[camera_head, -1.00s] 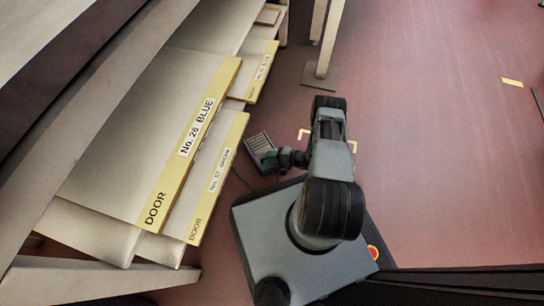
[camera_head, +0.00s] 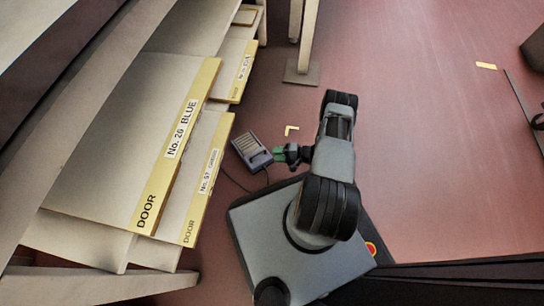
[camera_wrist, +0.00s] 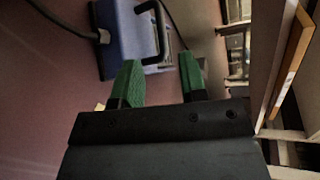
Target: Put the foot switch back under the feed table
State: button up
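The foot switch (camera_head: 251,152), a blue-grey box with a ribbed pale pedal, lies on the red floor beside the door panels. A dark cable runs from it. In the wrist view it (camera_wrist: 122,35) is ahead of my fingertips, with a black bar handle on it. My gripper (camera_head: 281,154) is just right of the switch in the head view. In the wrist view my gripper (camera_wrist: 161,78) has its green fingers apart, with the handle's lower end near the gap. I see no firm contact. I cannot tell for sure which structure is the feed table.
A rack of door panels (camera_head: 120,140) with yellow edges fills the left. A post stands on a floor plate (camera_head: 301,73) at the top. A yellow corner mark (camera_head: 291,130) is on the floor just above my gripper. The floor on the right is mostly clear.

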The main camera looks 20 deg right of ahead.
notch_tip(320, 180, up, 25)
jog(key=w+a+n+g+h, duration=0.1)
jog(key=a+n+g+h, duration=0.15)
jog(key=n+g, duration=0.45)
jog(key=s+a+r+n+t+h, duration=0.1)
jog(key=s+r+h, duration=0.4)
jog(key=r, duration=0.5)
jog(key=s+a+r+n+t+h, duration=0.1)
jog(key=s+r+h, duration=0.4)
jog(key=r, duration=0.5)
jog(key=shift+s+a+r, duration=0.2)
jog(key=shift+s+a, duration=0.5)
jog(key=shift+s, duration=0.65)
